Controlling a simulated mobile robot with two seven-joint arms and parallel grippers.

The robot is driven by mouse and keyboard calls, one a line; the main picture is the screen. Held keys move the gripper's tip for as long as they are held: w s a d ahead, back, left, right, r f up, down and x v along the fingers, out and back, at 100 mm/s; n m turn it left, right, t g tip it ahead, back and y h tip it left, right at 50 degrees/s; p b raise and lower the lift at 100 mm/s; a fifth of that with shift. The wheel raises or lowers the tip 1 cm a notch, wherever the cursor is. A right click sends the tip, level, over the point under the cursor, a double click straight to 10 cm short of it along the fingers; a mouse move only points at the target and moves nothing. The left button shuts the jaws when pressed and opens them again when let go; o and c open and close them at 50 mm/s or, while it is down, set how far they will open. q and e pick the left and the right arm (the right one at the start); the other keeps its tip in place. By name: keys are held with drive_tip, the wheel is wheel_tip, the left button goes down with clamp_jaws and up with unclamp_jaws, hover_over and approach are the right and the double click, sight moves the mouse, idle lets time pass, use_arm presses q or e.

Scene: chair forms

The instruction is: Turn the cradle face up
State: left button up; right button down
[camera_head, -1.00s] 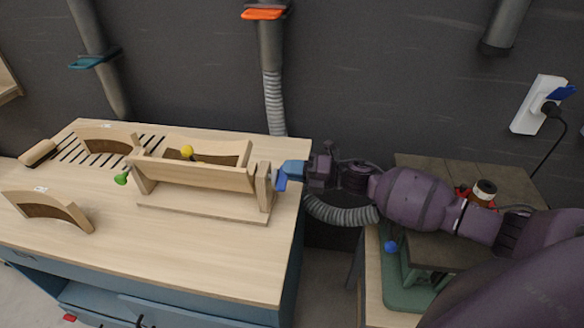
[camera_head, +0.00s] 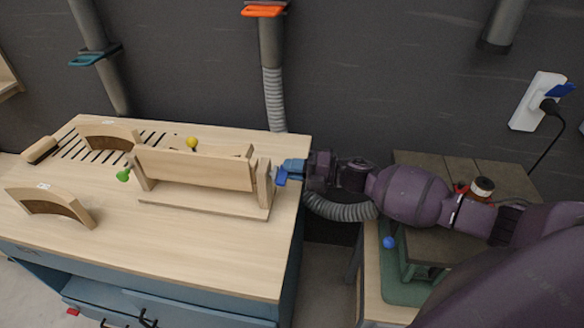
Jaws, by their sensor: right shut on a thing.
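The wooden cradle (camera_head: 195,170) hangs between two upright end posts on a flat wooden base (camera_head: 205,209) on the workbench. Its broad front board faces me and is tilted. A yellow ball (camera_head: 192,142) shows above its back edge, and a green knob (camera_head: 123,175) is at its left end. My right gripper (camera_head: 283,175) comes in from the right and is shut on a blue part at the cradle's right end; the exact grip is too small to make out. The inside of the cradle is mostly hidden behind the front board. My left gripper is out of view.
The workbench (camera_head: 200,260) has clear room in front of the base. A grey hose (camera_head: 340,209) runs under my right arm. A small side table (camera_head: 515,180) stands right.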

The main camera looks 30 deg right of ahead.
idle(0.3)
drive_tip(key=c, duration=1.1)
unclamp_jaws()
drive_tip(key=shift+c, duration=0.2)
drive_tip(key=b+v, duration=0.1)
drive_tip(key=v, duration=0.9)
drive_tip(key=shift+s+d+b, duration=0.25)
drive_tip(key=shift+d+b, duration=0.05)
drive_tip(key=shift+b, duration=0.05)
drive_tip(key=shift+s+f, duration=0.1)
